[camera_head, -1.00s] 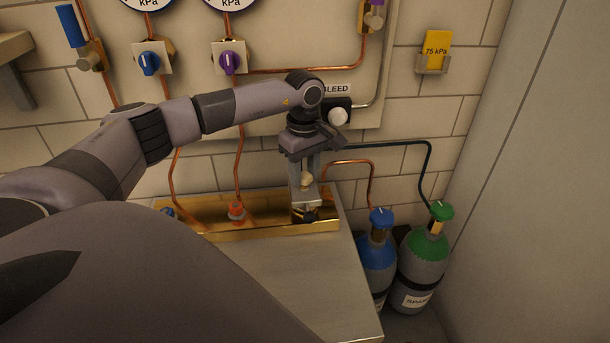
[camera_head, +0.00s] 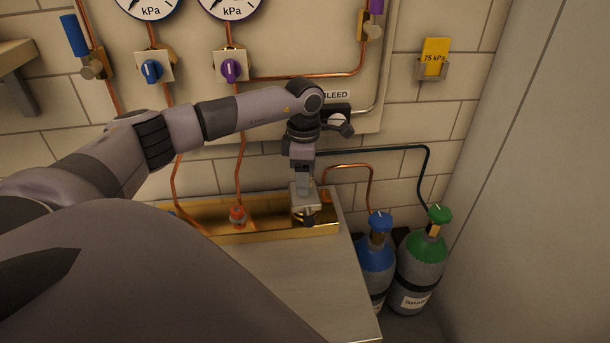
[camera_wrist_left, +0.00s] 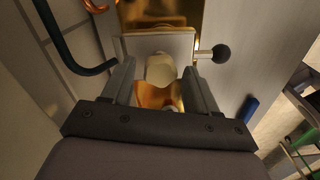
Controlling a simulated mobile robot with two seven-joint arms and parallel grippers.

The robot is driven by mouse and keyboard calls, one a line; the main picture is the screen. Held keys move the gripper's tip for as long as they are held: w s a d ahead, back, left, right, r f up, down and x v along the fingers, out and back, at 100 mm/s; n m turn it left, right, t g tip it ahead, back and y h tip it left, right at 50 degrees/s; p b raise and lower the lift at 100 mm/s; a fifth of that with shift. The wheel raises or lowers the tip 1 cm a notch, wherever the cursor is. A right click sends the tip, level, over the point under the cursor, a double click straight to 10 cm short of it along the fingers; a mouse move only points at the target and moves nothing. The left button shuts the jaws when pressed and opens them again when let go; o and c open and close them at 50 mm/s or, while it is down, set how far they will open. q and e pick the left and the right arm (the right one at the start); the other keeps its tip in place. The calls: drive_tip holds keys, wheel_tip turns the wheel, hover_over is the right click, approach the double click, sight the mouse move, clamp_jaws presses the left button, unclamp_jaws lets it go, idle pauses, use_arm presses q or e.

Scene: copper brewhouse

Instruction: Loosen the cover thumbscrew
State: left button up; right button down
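The cover thumbscrew, a cream faceted knob (camera_wrist_left: 160,70), shows in the left wrist view in front of a pale metal cover plate (camera_wrist_left: 180,44). A lever with a black ball (camera_wrist_left: 221,54) sticks out from the plate's right side. My left gripper (camera_wrist_left: 158,76) has one finger on each side of the knob, with a visible gap to each, so it is open. In the head view my left gripper (camera_head: 303,188) points down over the cover plate (camera_head: 305,201) at the right end of a brass trough. There the gripper hides the knob. My right gripper is in neither view.
The brass trough (camera_head: 265,234) lies along the back of a metal bench (camera_head: 300,275), whose front is bare. Behind it is a panel with gauges, a blue knob (camera_head: 151,71) and a purple knob (camera_head: 231,70). Blue-topped (camera_head: 377,262) and green-topped (camera_head: 423,262) cylinders stand right of the bench.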

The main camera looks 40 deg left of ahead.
use_arm(q)
drive_tip(key=shift+r, duration=3.05)
drive_tip(key=shift+r, duration=0.1)
wheel_tip(320, 180, up, 7)
drive_tip(key=shift+b, duration=0.45)
drive_tip(key=shift+s, duration=0.1)
